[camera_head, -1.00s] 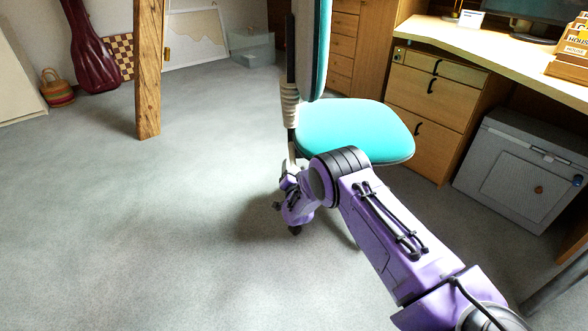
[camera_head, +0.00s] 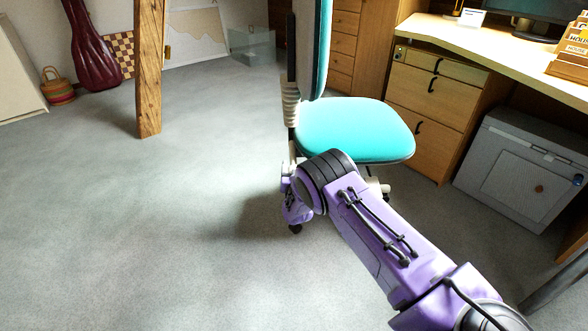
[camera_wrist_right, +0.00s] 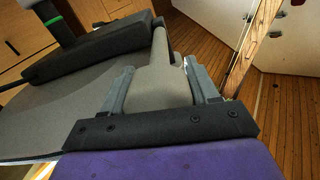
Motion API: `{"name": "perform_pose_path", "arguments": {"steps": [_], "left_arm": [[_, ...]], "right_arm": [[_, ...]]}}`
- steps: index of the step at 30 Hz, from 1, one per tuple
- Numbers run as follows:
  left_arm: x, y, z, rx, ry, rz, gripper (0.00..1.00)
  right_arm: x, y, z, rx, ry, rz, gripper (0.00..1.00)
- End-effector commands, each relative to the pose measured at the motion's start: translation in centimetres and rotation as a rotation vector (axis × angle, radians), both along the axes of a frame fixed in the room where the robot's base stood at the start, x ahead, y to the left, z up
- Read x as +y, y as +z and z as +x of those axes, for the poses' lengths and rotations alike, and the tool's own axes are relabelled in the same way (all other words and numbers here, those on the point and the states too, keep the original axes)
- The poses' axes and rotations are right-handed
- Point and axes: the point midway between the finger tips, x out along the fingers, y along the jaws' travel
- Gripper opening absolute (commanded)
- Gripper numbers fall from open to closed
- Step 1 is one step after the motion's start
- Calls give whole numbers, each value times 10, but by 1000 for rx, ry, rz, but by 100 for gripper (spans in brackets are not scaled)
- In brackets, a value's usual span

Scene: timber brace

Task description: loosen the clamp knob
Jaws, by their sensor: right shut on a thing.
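The teal office chair (camera_head: 355,131) stands in the middle of the head view, with a pale ribbed sleeve (camera_head: 290,104) below its backrest. My right arm reaches to the chair's lower left side, and its forearm covers part of the base. In the right wrist view my right gripper (camera_wrist_right: 161,77) is shut on a grey-beige knob-like piece (camera_wrist_right: 164,96), one finger on each side. I take this piece for the clamp knob. A grey shell (camera_wrist_right: 60,112) and a dark bar (camera_wrist_right: 95,50) of the chair lie left of it. My left gripper is not in view.
A wooden post (camera_head: 149,70) stands on the carpet to the left. Drawers (camera_head: 432,98), a desk (camera_head: 490,48) and a grey cabinet (camera_head: 525,168) bound the right side. The carpet at left and front is free.

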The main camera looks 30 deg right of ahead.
Motion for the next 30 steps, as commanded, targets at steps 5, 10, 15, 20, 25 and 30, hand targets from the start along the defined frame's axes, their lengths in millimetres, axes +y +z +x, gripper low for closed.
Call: {"name": "perform_pose_path", "arguments": {"steps": [5, 10, 15, 20, 25, 30], "left_arm": [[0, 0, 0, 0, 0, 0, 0], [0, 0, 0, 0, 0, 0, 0], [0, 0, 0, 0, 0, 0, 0], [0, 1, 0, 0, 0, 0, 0], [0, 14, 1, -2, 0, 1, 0], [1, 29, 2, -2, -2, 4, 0]], "right_arm": [[0, 2, 1, -3, 0, -3, 29], [0, 2, 1, -4, 0, -2, 66], [0, 1, 1, -3, 0, -2, 82], [0, 1, 0, -2, 0, -1, 82], [12, 5, -19, 2, 2, 0, 82], [34, 5, -55, 2, 3, -1, 82]]}}
